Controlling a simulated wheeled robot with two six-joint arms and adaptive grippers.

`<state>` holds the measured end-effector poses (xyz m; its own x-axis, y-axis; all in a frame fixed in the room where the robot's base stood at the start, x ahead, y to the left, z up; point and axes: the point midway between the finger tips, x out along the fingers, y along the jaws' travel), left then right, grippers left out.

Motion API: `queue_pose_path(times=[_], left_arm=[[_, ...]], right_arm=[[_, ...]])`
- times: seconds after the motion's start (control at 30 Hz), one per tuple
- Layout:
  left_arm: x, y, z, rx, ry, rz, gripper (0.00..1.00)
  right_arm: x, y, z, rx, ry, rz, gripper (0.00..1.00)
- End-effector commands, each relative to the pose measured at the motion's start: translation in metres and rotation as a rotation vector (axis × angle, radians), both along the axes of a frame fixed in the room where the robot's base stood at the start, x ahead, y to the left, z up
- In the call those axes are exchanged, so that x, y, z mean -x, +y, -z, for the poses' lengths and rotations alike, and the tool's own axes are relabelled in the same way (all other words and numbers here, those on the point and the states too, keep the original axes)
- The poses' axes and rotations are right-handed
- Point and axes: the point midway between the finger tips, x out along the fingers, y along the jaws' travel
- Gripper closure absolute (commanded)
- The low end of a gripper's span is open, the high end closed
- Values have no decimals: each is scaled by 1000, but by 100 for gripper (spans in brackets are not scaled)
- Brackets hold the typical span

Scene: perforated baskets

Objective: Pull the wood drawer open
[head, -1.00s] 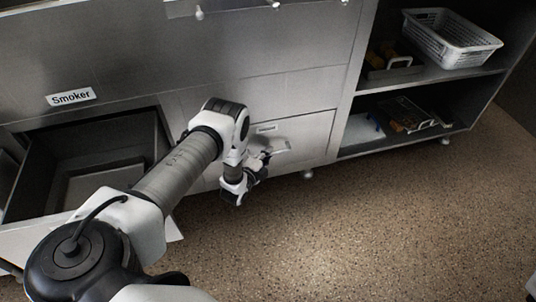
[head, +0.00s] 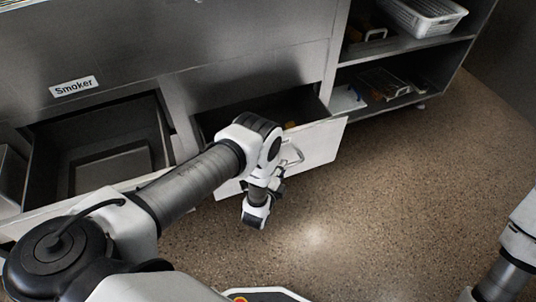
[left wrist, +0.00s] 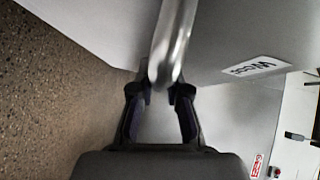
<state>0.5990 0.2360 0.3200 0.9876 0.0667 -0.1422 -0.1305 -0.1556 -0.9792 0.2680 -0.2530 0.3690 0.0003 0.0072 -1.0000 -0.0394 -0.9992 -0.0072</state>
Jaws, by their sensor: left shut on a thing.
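The wood drawer (head: 325,142) stands partly pulled out of the cabinet, and its dark inside shows behind the front panel. Its label (left wrist: 257,66) reads "Wood" upside down in the left wrist view. My left gripper (head: 284,168) is at the drawer front, shut on the metal handle (left wrist: 173,40). In the left wrist view the fingertips (left wrist: 161,90) sit on either side of the handle bar. My arm hides the left part of the drawer in the head view. Part of my right arm shows at the lower right, but its gripper is out of view.
The drawer labelled "Smoker" (head: 74,86) stands open at the left, beside the wood drawer. A shelf unit with a white perforated basket (head: 425,22) and a lower shelf of small items (head: 385,82) is at the right. The speckled floor (head: 400,180) in front is clear.

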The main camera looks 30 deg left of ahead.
Motion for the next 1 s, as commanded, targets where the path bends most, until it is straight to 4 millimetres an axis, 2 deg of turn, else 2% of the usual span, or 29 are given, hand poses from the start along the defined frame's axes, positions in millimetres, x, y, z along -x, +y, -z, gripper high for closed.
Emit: queue_pose_path(times=[0.03,0.2,0.43,0.63,1.0], left_arm=[[9,-13,-3,1,4,6,100],[36,-44,-3,2,2,4,100],[63,-75,-1,2,2,3,100],[73,-88,-1,1,1,1,100],[75,-90,0,1,0,0,100]], right_arm=[[0,0,-8,0,-1,0,60],[-1,0,-18,0,-1,0,60],[-1,0,-25,0,-1,0,60],[0,0,-27,0,-1,0,60],[0,0,-27,0,-1,0,60]])
